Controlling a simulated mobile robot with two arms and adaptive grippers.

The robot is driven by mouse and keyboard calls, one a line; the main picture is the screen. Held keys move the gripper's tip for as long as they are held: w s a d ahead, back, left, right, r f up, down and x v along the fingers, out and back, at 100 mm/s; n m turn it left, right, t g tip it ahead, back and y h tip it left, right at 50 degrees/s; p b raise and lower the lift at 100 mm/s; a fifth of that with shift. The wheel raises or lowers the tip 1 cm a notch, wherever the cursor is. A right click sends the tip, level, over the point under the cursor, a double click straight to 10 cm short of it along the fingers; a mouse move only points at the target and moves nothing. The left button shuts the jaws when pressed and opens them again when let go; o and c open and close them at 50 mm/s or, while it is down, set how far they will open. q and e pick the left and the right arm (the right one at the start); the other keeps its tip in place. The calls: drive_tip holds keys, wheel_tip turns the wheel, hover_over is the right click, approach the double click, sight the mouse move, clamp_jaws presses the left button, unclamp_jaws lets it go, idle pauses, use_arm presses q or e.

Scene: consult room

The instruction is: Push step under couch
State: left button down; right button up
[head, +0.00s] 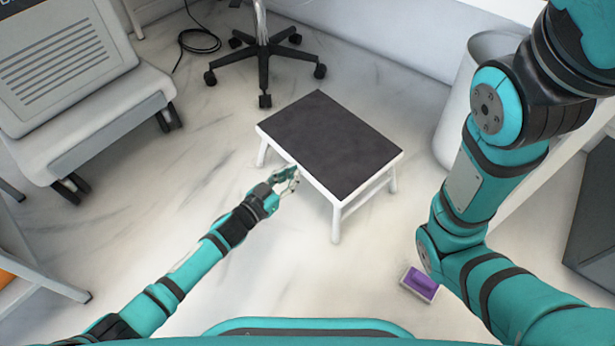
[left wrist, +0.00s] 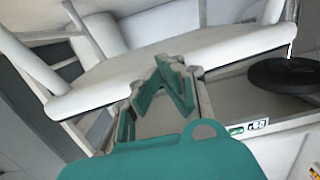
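The step (head: 330,135) stands upright on the floor in the middle of the head view, with a dark top and white rim and legs. My left gripper (head: 292,178) is low at its near left side, close to the white rim. I cannot tell if they touch. In the left wrist view the fingertips of my left gripper (left wrist: 165,68) come together with nothing seen held between them. White bars and panels are close behind them, probably the step's frame. My right arm crosses the right of the head view, and its gripper is out of sight. I cannot identify the couch.
A grey vented unit on a white wheeled base (head: 95,125) stands at left. A black castor base (head: 262,50) is behind the step. A white bin (head: 462,105) is at right, and a purple object (head: 420,283) lies on the floor. Floor left of the step is clear.

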sight(304, 163)
use_arm(q)
drive_tip(key=shift+r+b+x, duration=0.2)
drive_tip(key=shift+b+x, duration=0.2)
drive_tip(key=shift+x, duration=1)
drive_tip(key=shift+r+b+x, duration=0.2)
drive_tip(key=shift+b+x, duration=0.2)
drive_tip(key=shift+x, duration=1)
drive_tip(key=shift+r+b+x, duration=0.15)
drive_tip(key=shift+b+x, duration=0.45)
drive_tip(key=shift+x, duration=0.8)
drive_tip(key=shift+r+b+x, duration=0.15)
drive_tip(key=shift+b+x, duration=0.45)
drive_tip(key=shift+x, duration=0.75)
drive_tip(key=shift+s+a+r+p, duration=0.1)
drive_tip(key=shift+s+a+p, duration=0.1)
drive_tip(key=shift+s+p, duration=0.3)
drive_tip(key=p+v, duration=0.1)
drive_tip(key=v, duration=0.1)
drive_tip(key=p+v, duration=0.2)
drive_tip(key=shift+a+f, duration=0.2)
drive_tip(key=shift+f, duration=0.1)
drive_tip(key=shift+s+a+f+p, duration=0.1)
drive_tip(key=shift+s+a+p, duration=0.15)
drive_tip(key=shift+s+p, duration=0.05)
